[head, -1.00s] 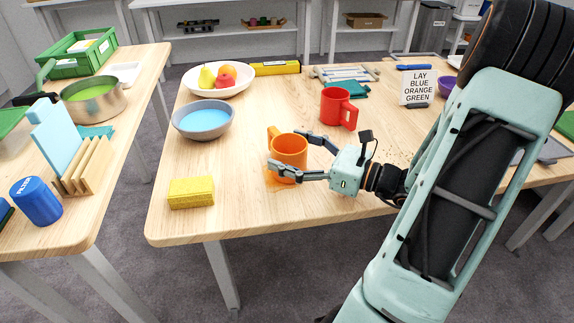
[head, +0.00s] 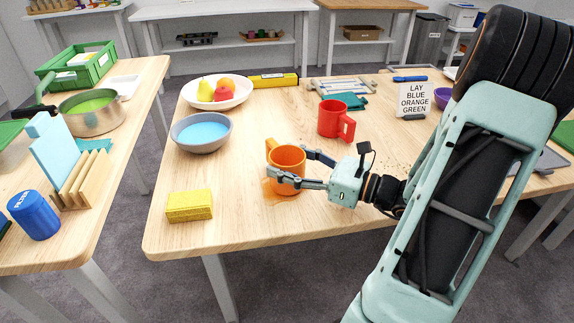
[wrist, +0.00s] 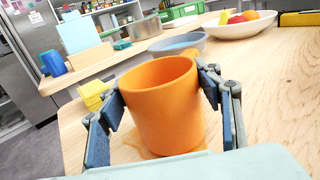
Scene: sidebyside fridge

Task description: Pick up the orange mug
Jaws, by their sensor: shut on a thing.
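The orange mug (head: 288,160) stands upright near the front of the wooden table, with its handle toward the back left in the head view. My gripper (head: 289,167) reaches in from the right, its two fingers shut on either side of the mug. In the wrist view the mug (wrist: 162,105) fills the space between the fingers, its open rim facing up. An orange patch (head: 273,193) lies on the table under and beside the mug. The mug's underside is hidden, so I cannot tell whether it touches the table.
A yellow sponge (head: 190,206) lies to the left and a blue-grey bowl (head: 181,145) behind left. A red mug (head: 334,118) stands behind right. A white fruit bowl (head: 243,92) and a lettered sign (head: 412,99) are farther back. The table's front edge is close.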

